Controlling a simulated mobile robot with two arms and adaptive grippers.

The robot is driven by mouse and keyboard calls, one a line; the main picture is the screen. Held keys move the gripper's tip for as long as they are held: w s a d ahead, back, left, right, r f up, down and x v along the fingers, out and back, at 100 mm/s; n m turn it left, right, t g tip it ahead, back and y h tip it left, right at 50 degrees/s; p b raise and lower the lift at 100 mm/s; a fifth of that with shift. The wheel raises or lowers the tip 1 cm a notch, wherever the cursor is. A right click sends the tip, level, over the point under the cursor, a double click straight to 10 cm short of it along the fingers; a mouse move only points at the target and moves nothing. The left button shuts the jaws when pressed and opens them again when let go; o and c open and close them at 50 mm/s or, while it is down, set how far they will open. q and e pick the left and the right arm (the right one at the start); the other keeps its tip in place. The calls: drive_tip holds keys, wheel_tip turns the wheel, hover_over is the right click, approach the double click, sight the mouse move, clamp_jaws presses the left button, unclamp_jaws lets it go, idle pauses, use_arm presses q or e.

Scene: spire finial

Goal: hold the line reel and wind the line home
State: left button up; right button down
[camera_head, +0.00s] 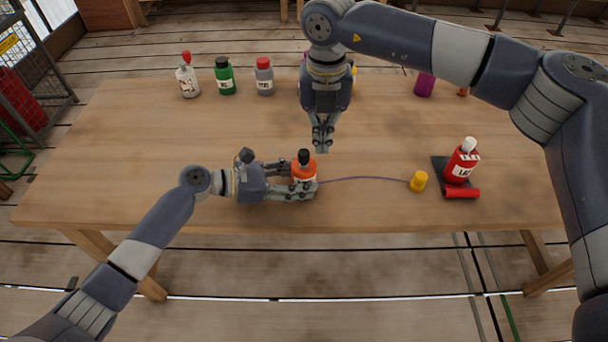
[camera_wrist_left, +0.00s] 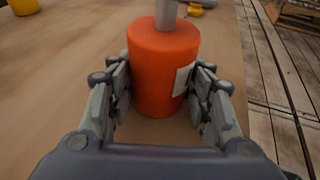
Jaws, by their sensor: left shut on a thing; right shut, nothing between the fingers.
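The line reel is an orange cylinder (camera_head: 304,172) with a black knob on top, upright on the table. My left gripper (camera_head: 302,187) is shut on it. The reel also shows in the left wrist view (camera_wrist_left: 163,65), between the fingers (camera_wrist_left: 160,100), with a grey stem on top and a pale label on its side. A thin purple line (camera_head: 365,178) runs from the reel to a yellow piece (camera_head: 419,181) on the table at the right. My right gripper (camera_head: 322,143) is shut and empty, pointing down above and behind the reel.
A red bottle (camera_head: 461,162) with a white cap stands on a dark pad, with a red cylinder (camera_head: 461,193) lying in front. White (camera_head: 187,80), green (camera_head: 225,77) and grey (camera_head: 264,78) bottles stand along the back. A purple object (camera_head: 424,86) is back right. The table's left side is clear.

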sight(308, 155)
drive_tip(key=shift+f, duration=0.1)
idle(0.3)
drive_tip(key=shift+f, duration=1.45)
drive_tip(key=shift+s+a, duration=0.1)
drive_tip(key=shift+a, duration=0.05)
drive_tip(key=shift+s+a, duration=0.2)
drive_tip(key=shift+a, duration=0.2)
drive_tip(key=shift+s+a, duration=0.85)
drive_tip(key=shift+s, duration=0.05)
idle(1.2)
drive_tip(key=shift+r, duration=3.5)
